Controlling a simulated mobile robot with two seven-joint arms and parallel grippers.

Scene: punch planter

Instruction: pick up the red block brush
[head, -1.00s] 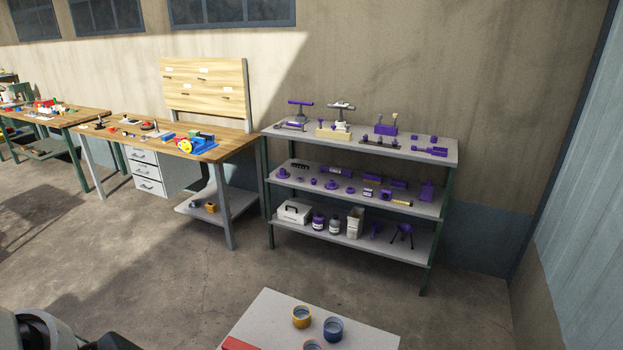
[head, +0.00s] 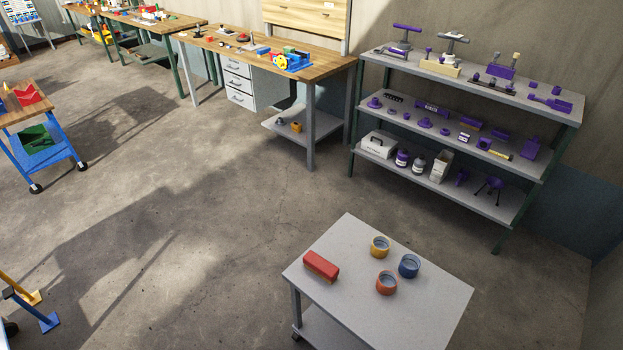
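The red block brush (head: 321,265) lies on the near left part of a small grey cart top (head: 350,315). It looks like a red oblong block, and nothing touches it. Neither of my grippers shows in the head view, so I cannot see how they stand relative to the brush.
On the same cart stand a yellow cup (head: 380,247), a blue cup (head: 409,266) and an orange-red cup (head: 386,283), right of the brush. Behind are a shelf rack (head: 470,90) with purple items and a wooden workbench (head: 225,45). A blue cart (head: 55,160) stands at left. Open concrete floor lies between.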

